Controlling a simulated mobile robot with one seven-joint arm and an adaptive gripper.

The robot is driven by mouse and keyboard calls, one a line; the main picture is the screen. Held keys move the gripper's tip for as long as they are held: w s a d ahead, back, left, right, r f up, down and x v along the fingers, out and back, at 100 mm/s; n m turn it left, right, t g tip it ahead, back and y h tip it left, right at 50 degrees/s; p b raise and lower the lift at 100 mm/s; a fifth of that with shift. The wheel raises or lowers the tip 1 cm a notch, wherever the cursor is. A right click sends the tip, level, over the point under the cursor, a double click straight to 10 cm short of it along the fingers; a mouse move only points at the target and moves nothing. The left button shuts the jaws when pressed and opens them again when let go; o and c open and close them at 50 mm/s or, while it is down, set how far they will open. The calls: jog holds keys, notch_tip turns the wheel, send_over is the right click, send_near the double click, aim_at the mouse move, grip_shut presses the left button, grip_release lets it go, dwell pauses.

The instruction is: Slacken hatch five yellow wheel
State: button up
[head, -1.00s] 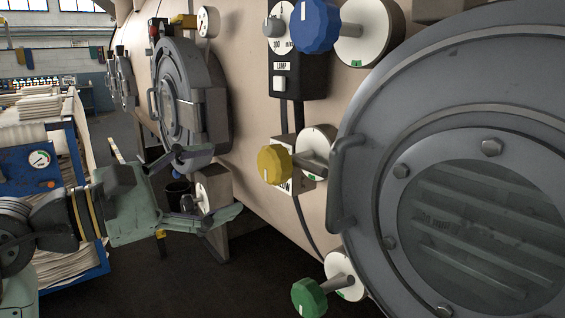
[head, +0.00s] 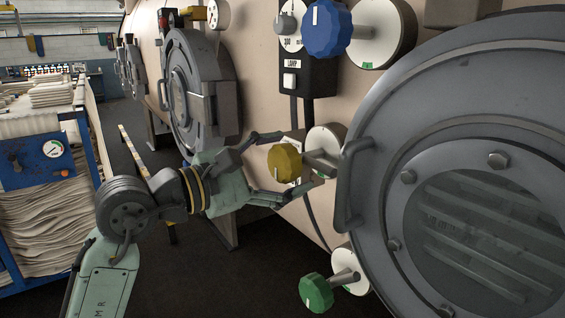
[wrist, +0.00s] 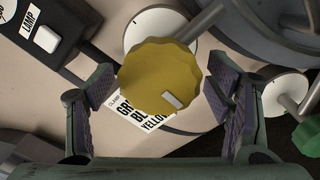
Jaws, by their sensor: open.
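The yellow wheel (head: 285,162) is a scalloped knob on a grey stem, set out from a white round dial (head: 326,148) on the beige machine wall. In the wrist view the yellow wheel (wrist: 160,76) sits between my finger pads, with a pale mark on its face low and to the right. My gripper (head: 268,166) is open, with one finger above and one below the wheel's left side in the head view. In the wrist view my gripper (wrist: 160,98) shows gaps on both sides of the wheel. A label behind it, partly hidden, reads "YELLOW".
A blue wheel (head: 327,28) is above, beside a black lamp switch box (head: 290,80). A green wheel (head: 316,292) is below. A large grey round hatch (head: 450,170) with a handle stands close on the right. Floor is clear below.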

jog(key=shift+c, duration=0.4)
jog(key=c, duration=1.1)
